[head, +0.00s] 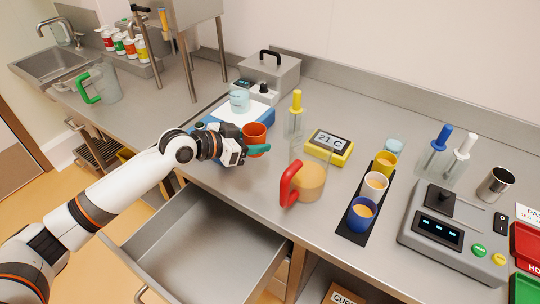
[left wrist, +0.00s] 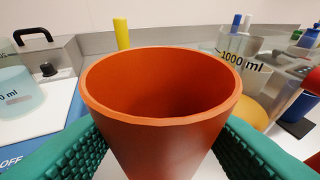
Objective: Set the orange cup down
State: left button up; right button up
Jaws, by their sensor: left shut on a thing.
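The orange cup (head: 254,133) is upright between the green fingers of my left gripper (head: 257,149), near the counter's front edge and beside the blue scale. In the left wrist view the orange cup (left wrist: 160,110) fills the middle, with a green finger (left wrist: 250,150) pressed on each side. The inside that shows looks empty. The cup's base is hidden, so I cannot tell whether it touches the counter. My right gripper does not show.
A jug with a red handle (head: 290,185) stands right of the cup. A black strip (head: 349,232) carries yellow, white and blue cups. An open drawer (head: 190,262) lies below. Bare counter (head: 225,178) shows before the gripper.

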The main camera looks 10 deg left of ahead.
pick_arm(q)
send_over(255, 175)
notch_tip(255, 175, down, 5)
jog(key=shift+s+f, duration=0.1)
jog(key=shift+f, duration=0.25)
notch_tip(255, 175, down, 4)
jog(key=shift+d+r, duration=0.1)
jog(key=shift+r, duration=0.15)
jog(key=shift+f, duration=0.2)
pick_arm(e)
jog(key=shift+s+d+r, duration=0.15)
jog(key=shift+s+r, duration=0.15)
pick_arm(q)
jog(key=o, duration=0.9)
jog(key=shift+o, duration=0.2)
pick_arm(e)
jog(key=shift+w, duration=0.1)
